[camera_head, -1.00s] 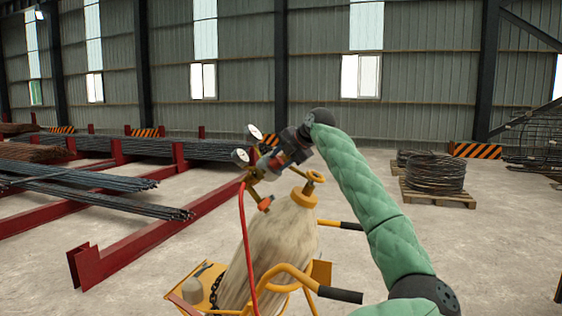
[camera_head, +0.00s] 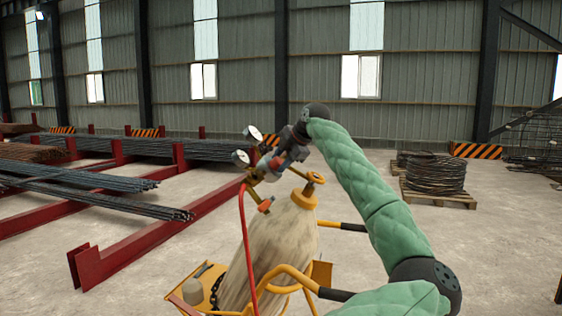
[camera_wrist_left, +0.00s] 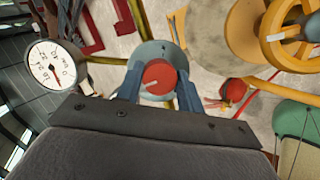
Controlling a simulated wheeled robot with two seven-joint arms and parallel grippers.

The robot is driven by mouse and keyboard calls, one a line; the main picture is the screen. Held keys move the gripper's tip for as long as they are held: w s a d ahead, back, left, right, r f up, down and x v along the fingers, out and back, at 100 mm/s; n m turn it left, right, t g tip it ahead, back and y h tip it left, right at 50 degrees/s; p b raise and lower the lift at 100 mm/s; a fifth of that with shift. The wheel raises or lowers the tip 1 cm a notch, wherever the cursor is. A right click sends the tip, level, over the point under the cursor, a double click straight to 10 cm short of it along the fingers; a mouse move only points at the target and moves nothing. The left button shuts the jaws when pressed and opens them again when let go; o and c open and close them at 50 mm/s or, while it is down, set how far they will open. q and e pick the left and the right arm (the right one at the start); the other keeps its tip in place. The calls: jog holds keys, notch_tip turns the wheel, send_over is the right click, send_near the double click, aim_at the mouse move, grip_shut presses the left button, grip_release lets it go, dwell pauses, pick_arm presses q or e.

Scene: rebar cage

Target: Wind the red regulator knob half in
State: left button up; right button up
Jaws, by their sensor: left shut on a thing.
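The red regulator knob (camera_wrist_left: 160,77) shows in the left wrist view with a pale mark on its face pointing left and slightly down. It sits in front of the round grey regulator body (camera_wrist_left: 151,53). My left gripper (camera_wrist_left: 160,92) is shut on the knob, one blue-grey finger on each side. In the head view my left gripper (camera_head: 283,157) is at the regulator on top of the pale cylinder (camera_head: 272,245), and it mostly hides the knob. My right gripper is in neither view.
A pressure gauge (camera_wrist_left: 55,65) stands close to the left of my gripper. A yellow handwheel (camera_wrist_left: 288,35) is to the right. A red hose (camera_head: 247,240) hangs down beside the cylinder. The yellow cart's black-gripped handles (camera_head: 335,294) stick out below my arm.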

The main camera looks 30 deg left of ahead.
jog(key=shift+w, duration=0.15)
pick_arm(q)
jog(key=o, duration=1)
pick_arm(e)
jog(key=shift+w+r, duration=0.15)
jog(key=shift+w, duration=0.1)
pick_arm(q)
jog(key=shift+d+r, duration=0.25)
jog(key=shift+r, duration=0.05)
jog(key=b+v, duration=0.2)
jog(key=v, duration=0.5)
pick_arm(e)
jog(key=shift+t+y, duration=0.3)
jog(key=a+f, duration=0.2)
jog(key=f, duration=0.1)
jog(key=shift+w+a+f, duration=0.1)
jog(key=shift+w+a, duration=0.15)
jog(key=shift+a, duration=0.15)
pick_arm(q)
jog(key=shift+f, duration=0.1)
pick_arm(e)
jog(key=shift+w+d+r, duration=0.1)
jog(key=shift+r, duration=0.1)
